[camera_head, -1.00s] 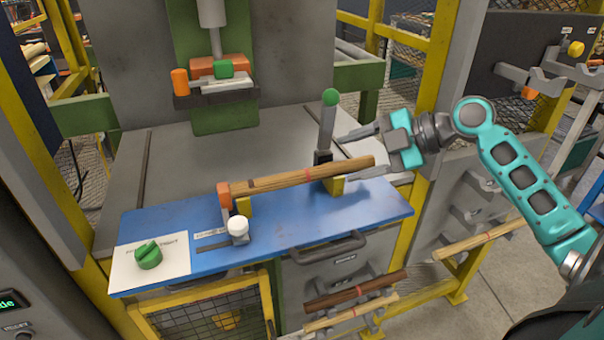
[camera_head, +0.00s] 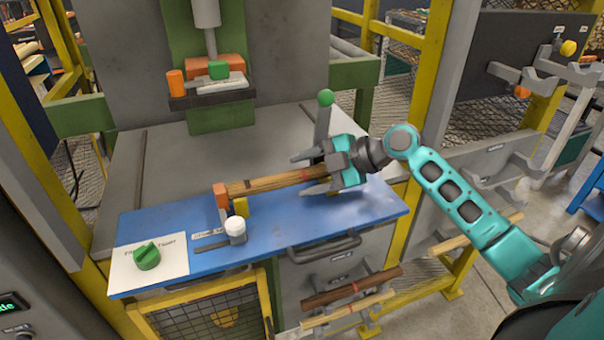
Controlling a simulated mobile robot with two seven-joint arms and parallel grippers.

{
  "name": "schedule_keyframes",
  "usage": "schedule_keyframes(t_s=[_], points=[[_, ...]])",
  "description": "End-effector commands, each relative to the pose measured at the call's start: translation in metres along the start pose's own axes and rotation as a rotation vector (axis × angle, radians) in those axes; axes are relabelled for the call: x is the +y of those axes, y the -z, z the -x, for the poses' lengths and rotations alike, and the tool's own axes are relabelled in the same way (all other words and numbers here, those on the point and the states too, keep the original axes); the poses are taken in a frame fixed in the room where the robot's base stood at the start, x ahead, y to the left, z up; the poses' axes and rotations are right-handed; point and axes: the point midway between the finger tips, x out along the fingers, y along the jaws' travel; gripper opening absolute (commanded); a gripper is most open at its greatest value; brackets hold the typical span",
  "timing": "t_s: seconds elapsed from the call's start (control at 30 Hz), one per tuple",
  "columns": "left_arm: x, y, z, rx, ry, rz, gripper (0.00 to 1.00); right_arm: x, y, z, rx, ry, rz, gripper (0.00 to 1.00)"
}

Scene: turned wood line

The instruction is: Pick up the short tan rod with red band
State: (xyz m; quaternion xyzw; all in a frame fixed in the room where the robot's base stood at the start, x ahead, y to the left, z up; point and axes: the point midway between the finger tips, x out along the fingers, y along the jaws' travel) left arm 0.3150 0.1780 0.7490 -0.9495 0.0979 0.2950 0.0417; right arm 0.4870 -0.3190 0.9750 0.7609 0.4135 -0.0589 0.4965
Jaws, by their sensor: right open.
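A tan-brown rod (camera_head: 270,183) with a red band lies across the blue bench top in a fixture, its left end at an orange stop (camera_head: 221,194). My right gripper (camera_head: 308,173) is open, with one finger above and one below the rod in the picture, near the red band. I cannot tell whether the fingers touch it. The palm hides the rod's right end and its rest. Other tan rods with red bands lie on the rack below (camera_head: 348,309) and at the right (camera_head: 482,233). My left gripper is out of view.
A lever with a green knob (camera_head: 325,98) stands just behind my right gripper. A dark rod (camera_head: 350,288) lies on the rack below.

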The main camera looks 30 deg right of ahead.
Motion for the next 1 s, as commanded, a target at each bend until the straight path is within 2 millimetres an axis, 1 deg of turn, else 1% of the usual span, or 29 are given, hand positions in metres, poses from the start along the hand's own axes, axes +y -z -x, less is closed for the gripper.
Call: schedule_keyframes(t_s=[0.1,0.73,1.0], points=[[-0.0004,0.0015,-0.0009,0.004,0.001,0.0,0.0,-0.0001,-0.0001,0.0002,0.0,0.0,0.0,0.62],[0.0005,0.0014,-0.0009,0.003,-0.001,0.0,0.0,-0.0001,-0.0001,0.0006,0.0,0.0,0.0,0.01],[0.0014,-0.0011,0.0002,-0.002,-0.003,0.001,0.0,0.0014,0.0006,0.0014,0.0,-0.001,0.001,0.01]])
